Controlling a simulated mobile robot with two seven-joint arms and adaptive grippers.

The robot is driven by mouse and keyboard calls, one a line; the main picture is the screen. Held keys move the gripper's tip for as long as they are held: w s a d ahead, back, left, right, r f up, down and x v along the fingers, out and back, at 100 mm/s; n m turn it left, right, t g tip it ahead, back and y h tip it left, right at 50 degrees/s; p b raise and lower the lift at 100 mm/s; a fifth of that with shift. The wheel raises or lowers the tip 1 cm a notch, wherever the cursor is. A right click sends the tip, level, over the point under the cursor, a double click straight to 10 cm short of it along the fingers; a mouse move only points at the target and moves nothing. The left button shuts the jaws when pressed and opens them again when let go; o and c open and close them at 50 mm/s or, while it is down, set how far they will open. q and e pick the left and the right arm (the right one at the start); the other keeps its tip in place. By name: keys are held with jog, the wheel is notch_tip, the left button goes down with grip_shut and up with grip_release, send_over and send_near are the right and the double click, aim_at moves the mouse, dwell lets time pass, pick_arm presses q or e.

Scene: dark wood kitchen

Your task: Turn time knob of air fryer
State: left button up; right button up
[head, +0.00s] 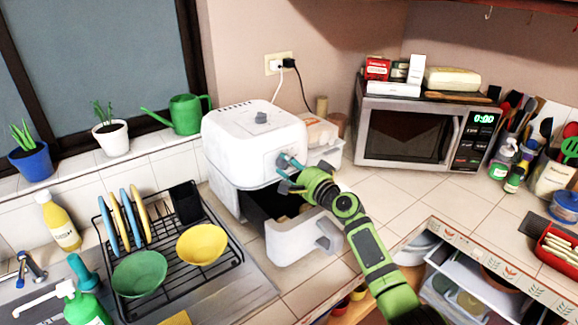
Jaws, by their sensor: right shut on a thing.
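The white air fryer (228,150) stands on the tiled counter left of the microwave. Its drawer (290,245) is pulled out at the front, with some brownish food inside. My right gripper (284,174) is at the fryer's front face, just above the open drawer. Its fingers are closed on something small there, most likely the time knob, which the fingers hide. The green right arm reaches in from the lower right. My left gripper is not in view.
A dish rack (228,262) with bowls and plates stands left of the fryer, beside the sink. The microwave (408,135) stands at the back right. An open drawer (462,268) juts out below the counter at the lower right.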

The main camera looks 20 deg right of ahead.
jog(key=shift+d+r+m, duration=0.15)
jog(key=shift+m, duration=1.15)
jog(key=o, duration=1.1)
jog(key=shift+o, duration=0.2)
jog(key=v, duration=1.2)
